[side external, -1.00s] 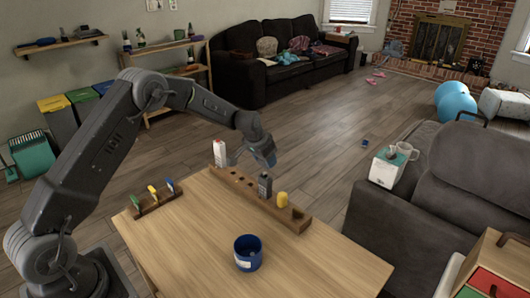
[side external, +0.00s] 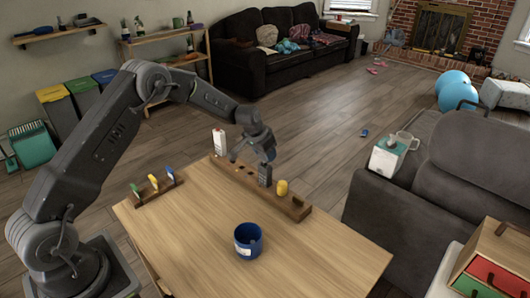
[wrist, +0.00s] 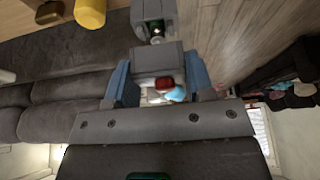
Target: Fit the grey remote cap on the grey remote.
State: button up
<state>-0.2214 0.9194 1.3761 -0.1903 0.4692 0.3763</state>
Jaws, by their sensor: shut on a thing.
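The grey remote (side external: 265,176) stands upright in a slot of the long wooden rack (side external: 225,172), beside a yellow cylinder (side external: 282,187). My gripper (side external: 266,157) is just above the remote's top. In the wrist view, my gripper (wrist: 158,82) is shut on the grey remote cap (wrist: 157,60), with a blue finger on each side. The grey remote (wrist: 152,12) shows just beyond the cap in that view, and I cannot tell whether they touch. The cap is not distinct in the side view.
A white upright box or remote (side external: 219,141) stands at the rack's left end. A blue mug (side external: 248,240) stands nearer the front of the table (side external: 180,220). A small holder with several coloured pieces (side external: 153,192) is at left. The table's middle is clear.

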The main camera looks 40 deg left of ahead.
jog(key=shift+f, duration=1.45)
dwell(1.0)
jog(key=o, duration=0.9)
jog(key=v, duration=1.4)
jog(key=s+d+r, duration=0.7)
jog(key=s+r, duration=0.6)
jog(key=shift+t, duration=0.5)
jog(key=s+d, duration=0.1)
jog(key=s, duration=0.6)
jog(key=s+d+r, duration=0.1)
jog(key=s+d, duration=0.1)
jog(key=s, duration=0.5)
jog(key=s+d, duration=0.2)
jog(key=s, duration=0.5)
jog(key=shift+r, duration=0.15)
